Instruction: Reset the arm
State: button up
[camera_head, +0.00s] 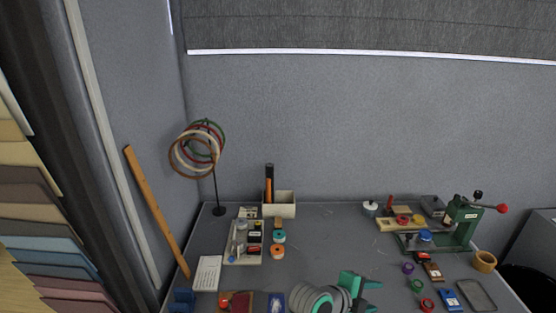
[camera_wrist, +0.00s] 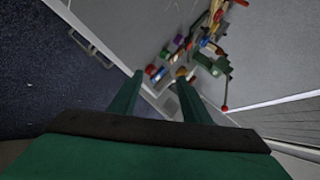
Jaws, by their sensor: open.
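My gripper (camera_head: 362,285) is at the bottom edge of the head view, above the front part of the grey table (camera_head: 330,235). My grey arm links lie just left of it. In the wrist view my gripper (camera_wrist: 160,88) has its two green fingers apart, with nothing between them. The wrist view is tilted, with the table's edge and the dark floor (camera_wrist: 50,70) below the fingers.
A green press (camera_head: 462,222) with a red-knobbed lever stands at the right. Tape rolls (camera_head: 485,261) and small coloured items lie near it. A ring stand (camera_head: 217,190), a pen box (camera_head: 280,205) and a parts tray (camera_head: 244,240) stand left. The table's middle is clear.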

jog(key=s+a+f+n+t+y, duration=0.45)
jog(key=s+a+f+n, duration=0.2)
jog(key=s+n, duration=0.45)
jog(key=s+a+f+n+t+y, duration=0.3)
jog(key=s+a+f+n+t, duration=0.35)
jog(key=n, duration=0.65)
jog(key=s+a+r+n+y, duration=0.1)
jog(key=s+a+r, duration=0.1)
jog(key=s+a, duration=0.4)
jog(key=s+a+r+n+g+y, duration=0.1)
jog(key=s+a+r, duration=0.2)
jog(key=s, duration=1.1)
jog(key=a, duration=0.3)
jog(key=shift+s+a+y, duration=0.25)
jog(key=shift+s+y, duration=0.1)
jog(key=shift+s, duration=0.05)
jog(key=shift+r, duration=0.1)
jog(key=shift+c, duration=0.5)
